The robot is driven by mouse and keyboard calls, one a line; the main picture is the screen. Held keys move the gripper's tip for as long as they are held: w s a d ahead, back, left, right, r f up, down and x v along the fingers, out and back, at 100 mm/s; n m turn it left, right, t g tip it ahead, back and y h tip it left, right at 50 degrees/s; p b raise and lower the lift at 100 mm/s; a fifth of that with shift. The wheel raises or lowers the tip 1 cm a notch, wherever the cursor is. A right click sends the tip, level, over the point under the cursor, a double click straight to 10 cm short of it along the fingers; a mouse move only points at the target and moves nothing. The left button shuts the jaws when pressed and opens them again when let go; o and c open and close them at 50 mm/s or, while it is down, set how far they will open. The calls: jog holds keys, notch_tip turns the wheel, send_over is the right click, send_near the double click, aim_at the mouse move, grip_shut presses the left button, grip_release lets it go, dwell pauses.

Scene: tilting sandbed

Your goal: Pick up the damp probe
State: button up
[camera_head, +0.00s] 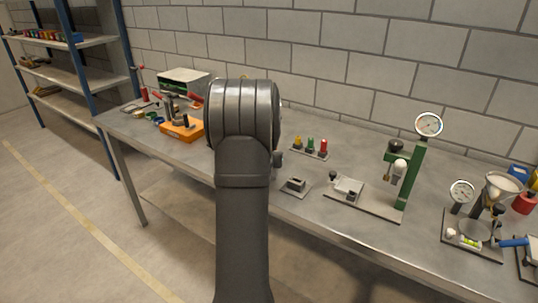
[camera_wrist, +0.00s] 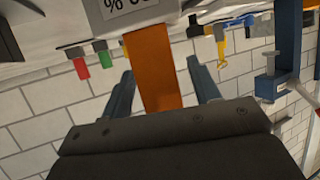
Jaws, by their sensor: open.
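In the wrist view, an orange strip with a grey head marked "%" (camera_wrist: 158,65) looks to be the damp probe. My gripper (camera_wrist: 160,68) is open, with one blue-grey finger on each side of the orange part and a gap showing at both sides. I cannot tell whether the fingertips reach down level with it. The grey head lies beyond the fingertips at the top of the picture. In the head view my arm covers the middle of the bench and hides both the gripper and the probe.
Red (camera_head: 323,147), green (camera_head: 310,145) and yellow (camera_head: 297,143) knobs stand right of my arm. A green press (camera_head: 411,180) with a dial stands farther right. An orange block (camera_head: 183,128) and tools lie left. A blue clamp (camera_wrist: 268,85) shows in the wrist view.

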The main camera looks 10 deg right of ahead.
jog(key=shift+w, duration=0.1)
jog(key=c, duration=1)
jog(key=shift+r, duration=0.1)
notch_tip(320, 180, up, 4)
jog(key=shift+f, duration=0.15)
jog(key=s+d+r, duration=0.7)
jog(key=s+d, duration=0.1)
jog(key=shift+s, duration=0.2)
jog(key=shift+d, duration=0.1)
jog(key=shift+w+a+r+m+h, duration=0.3)
jog(key=shift+w+a+m+h, duration=0.1)
jog(key=shift+w+h, duration=0.15)
jog(key=shift+d+f+m+g+h, duration=0.1)
jog(key=shift+m+g+h, duration=0.25)
jog(key=shift+m+g, duration=0.05)
